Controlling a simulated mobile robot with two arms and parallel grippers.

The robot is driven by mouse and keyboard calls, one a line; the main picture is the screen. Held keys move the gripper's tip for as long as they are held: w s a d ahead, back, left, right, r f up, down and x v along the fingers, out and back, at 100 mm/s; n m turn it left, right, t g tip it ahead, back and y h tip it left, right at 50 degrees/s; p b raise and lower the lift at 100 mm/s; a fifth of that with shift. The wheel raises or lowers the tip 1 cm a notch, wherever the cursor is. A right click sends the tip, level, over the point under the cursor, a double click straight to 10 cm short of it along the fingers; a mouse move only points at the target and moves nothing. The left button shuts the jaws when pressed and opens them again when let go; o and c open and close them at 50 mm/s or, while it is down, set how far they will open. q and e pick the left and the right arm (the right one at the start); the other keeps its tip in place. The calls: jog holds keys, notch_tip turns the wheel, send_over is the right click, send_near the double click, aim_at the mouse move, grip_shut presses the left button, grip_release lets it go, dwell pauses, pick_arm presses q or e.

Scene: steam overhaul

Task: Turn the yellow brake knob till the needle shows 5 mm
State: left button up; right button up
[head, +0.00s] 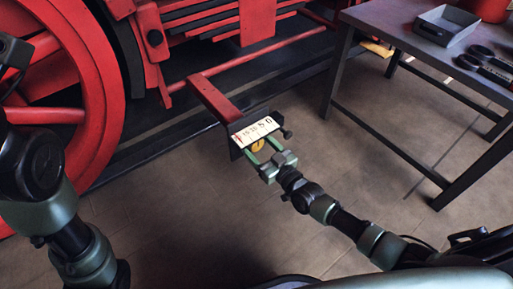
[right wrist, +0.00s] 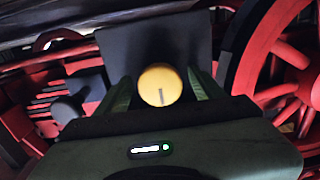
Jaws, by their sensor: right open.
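The yellow brake knob (head: 258,147) sits on the dark gauge block at the end of a red bar. In the right wrist view the knob (right wrist: 160,85) is round, with a dark line pointing down. The white scale (head: 256,131) carries black numbers and a thin red mark near its left end; I cannot read the needle's value surely. My right gripper (head: 262,153) is open, its green fingers pointing at the block. In the right wrist view the fingers stand either side of the knob, with visible gaps.
A dark small handle (head: 287,133) sticks out right of the scale. The red bar (head: 215,99) runs back to the locomotive with its big red wheel (head: 75,75). A dark table (head: 390,22) with a grey tray (head: 446,24) stands right. Floor around is clear.

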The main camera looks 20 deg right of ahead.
jog(key=shift+w, duration=0.2)
jog(key=c, duration=1.4)
jog(key=shift+o, duration=0.3)
